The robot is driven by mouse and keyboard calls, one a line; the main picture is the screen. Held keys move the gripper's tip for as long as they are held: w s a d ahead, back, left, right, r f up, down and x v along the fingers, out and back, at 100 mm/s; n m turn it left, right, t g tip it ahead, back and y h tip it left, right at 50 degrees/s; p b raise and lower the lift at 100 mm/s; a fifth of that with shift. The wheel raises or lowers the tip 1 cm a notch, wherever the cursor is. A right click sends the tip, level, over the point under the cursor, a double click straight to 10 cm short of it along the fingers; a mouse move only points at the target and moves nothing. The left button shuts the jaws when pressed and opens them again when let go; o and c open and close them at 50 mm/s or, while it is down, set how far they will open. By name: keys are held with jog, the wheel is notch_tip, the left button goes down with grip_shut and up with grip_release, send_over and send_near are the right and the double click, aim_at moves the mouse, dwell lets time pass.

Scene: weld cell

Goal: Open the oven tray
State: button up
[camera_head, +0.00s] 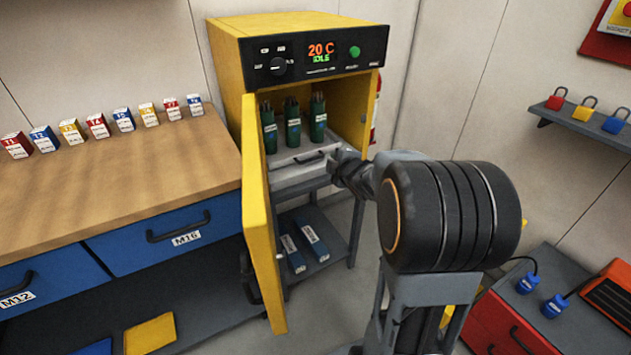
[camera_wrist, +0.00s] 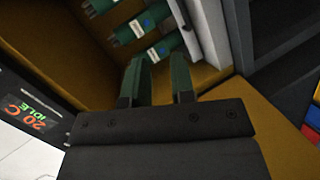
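The yellow oven (camera_head: 290,27) stands with its door (camera_head: 262,215) swung open to the left. Its pale grey tray (camera_head: 290,180) sits low in the opening, with a dark bar handle (camera_head: 313,160) on its front. Several green canisters stand on the tray. My gripper (camera_head: 343,165) is at the right side of the opening, close to the right end of the handle. The wrist view shows its two green-tipped fingers (camera_wrist: 160,78) apart with nothing between them. The tray's pale front (camera_wrist: 207,30) lies beyond the fingers there. Contact with the handle is not visible.
A wooden-topped workbench (camera_head: 120,180) with blue drawers is left of the open door. Two blue boxes (camera_head: 313,240) lie on the shelf under the oven. A wall shelf (camera_head: 590,125) with padlocks and a red cabinet (camera_head: 500,325) are at the right.

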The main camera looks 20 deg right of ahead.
aim_at(314, 159)
notch_tip(314, 159, down, 7)
jog(key=w+d+n+t+y+b, duration=0.1)
jog(key=w+n+t+y+b, duration=0.15)
jog(key=n, duration=0.25)
jog(key=shift+g+y, duration=0.45)
jog(key=x, duration=0.6)
jog(key=b+x, duration=0.1)
jog(key=x, duration=0.6)
jog(key=shift+w+d, duration=0.15)
jog(key=shift+w, duration=0.15)
jog(key=shift+c, duration=0.3)
grip_shut()
jog(key=shift+d, duration=0.1)
